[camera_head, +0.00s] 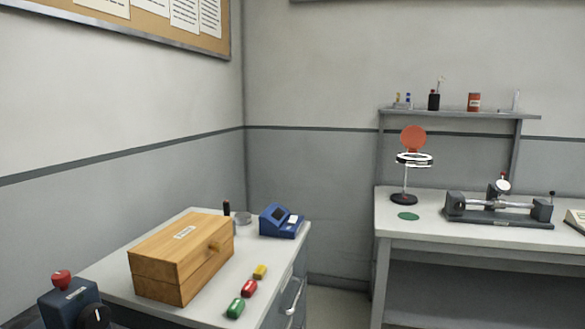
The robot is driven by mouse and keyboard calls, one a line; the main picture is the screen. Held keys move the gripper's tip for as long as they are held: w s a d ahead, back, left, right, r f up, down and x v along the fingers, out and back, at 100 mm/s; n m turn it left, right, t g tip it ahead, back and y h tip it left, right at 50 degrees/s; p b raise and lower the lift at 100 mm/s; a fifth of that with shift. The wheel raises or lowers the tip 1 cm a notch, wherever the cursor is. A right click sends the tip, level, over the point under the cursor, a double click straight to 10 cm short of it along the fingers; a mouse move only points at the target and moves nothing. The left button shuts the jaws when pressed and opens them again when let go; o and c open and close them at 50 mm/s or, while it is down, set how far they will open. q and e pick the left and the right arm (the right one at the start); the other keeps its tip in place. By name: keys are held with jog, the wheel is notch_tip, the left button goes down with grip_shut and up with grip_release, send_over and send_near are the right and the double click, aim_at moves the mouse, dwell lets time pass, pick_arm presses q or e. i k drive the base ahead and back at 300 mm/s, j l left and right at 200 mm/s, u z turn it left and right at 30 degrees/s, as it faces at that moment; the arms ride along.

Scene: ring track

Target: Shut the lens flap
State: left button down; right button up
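The lens flap (413,138) is an orange-red disc. It stands raised, roughly upright, above the white and black ring (402,159) of a magnifier stand. The stand has a thin pole and a dark round base (404,199), which rests on the left part of the right bench (450,238). The flap is apart from the bench and nothing touches it from the front. Neither of my grippers shows in the head view.
A green disc (408,216) lies before the stand, and a grey track device (490,215) stands right of it. A shelf (460,114) is behind. The left cabinet holds a wooden box (165,265) and a blue device (281,221). A floor gap separates cabinet and bench.

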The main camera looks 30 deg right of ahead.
aim_at(412, 137)
jog(key=z, duration=1.8)
jog(key=i, duration=0.15)
